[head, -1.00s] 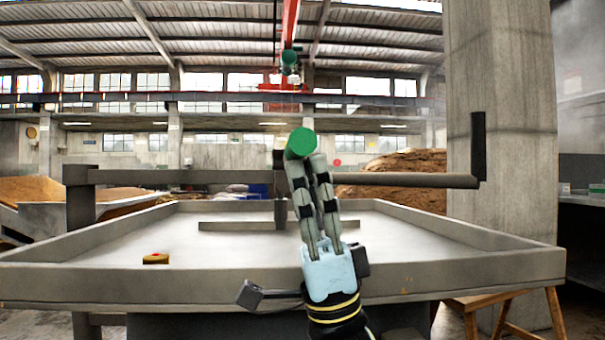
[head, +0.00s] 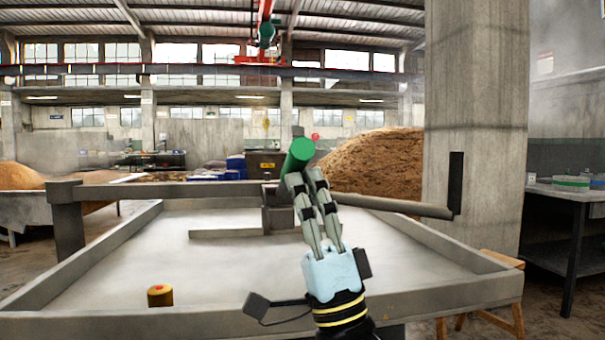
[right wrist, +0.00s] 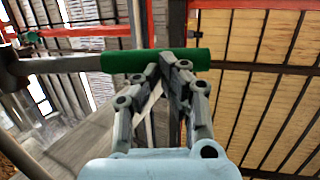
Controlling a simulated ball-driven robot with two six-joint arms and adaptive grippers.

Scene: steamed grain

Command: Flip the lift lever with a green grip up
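The lift lever's green grip (head: 297,155) shows in the head view at the middle, pointing toward me and a little up to the right. In the right wrist view the grip (right wrist: 140,61) lies crosswise at my fingertips, with its grey shaft (right wrist: 65,65) running left to a dark hub. My right gripper (head: 305,176) is just below and against the grip. Its fingers (right wrist: 170,68) are close together at the tips and overlap the grip in the wrist view. They look shut, without clearly clasping the grip. My left gripper is not in view.
A grey crossbar (head: 150,190) spans the tray. A concrete pillar (head: 478,110) stands at right, beside a table (head: 570,200). A red hoist (head: 264,35) hangs overhead.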

